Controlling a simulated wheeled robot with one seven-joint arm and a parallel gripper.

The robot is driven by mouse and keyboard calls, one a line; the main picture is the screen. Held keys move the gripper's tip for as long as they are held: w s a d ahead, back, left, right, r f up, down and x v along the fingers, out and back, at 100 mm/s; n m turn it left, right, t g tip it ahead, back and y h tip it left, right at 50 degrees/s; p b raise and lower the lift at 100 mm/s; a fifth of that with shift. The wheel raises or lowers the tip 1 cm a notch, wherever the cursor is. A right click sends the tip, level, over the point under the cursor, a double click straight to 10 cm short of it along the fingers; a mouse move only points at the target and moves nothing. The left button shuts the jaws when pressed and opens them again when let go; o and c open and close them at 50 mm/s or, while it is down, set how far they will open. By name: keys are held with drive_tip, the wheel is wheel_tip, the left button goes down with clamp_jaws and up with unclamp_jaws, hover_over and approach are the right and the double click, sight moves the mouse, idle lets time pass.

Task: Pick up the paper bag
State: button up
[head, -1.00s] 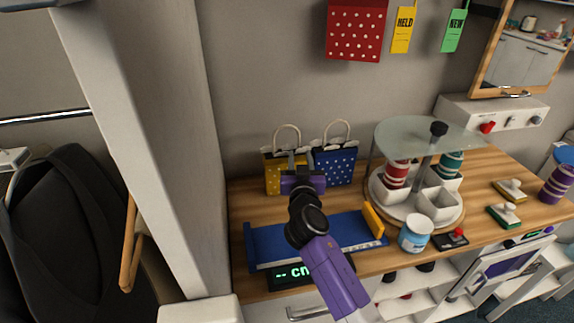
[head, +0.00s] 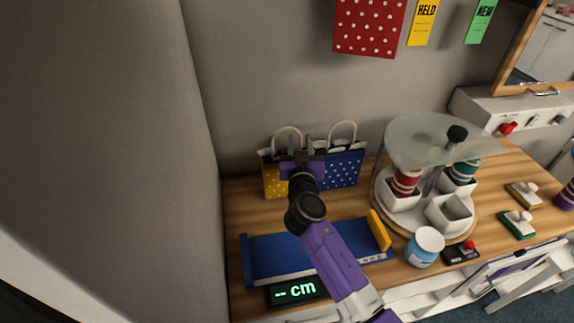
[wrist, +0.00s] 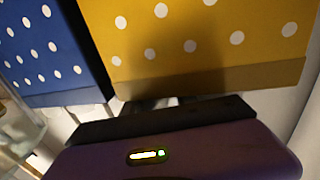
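Two dotted paper bags stand side by side against the wall at the back of the wooden counter. The yellow paper bag (head: 273,182) is on the left, with a pale loop handle; the blue paper bag (head: 345,170) is on the right. In the wrist view the yellow bag (wrist: 185,45) fills the top and the blue bag (wrist: 50,55) is at the left. My gripper (head: 296,145) is in front of the bags, covering the yellow one's right part. Its two fingers look apart, with nothing visibly held. Whether they touch a bag is unclear.
A blue measuring tray (head: 285,257) with a yellow end stop lies under my arm. A carousel with a glass top (head: 430,140) stands to the right, behind a blue-and-white jar (head: 425,247).

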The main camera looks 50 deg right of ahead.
clamp_jaws()
drive_tip(key=shift+r, duration=0.1)
idle(1.3)
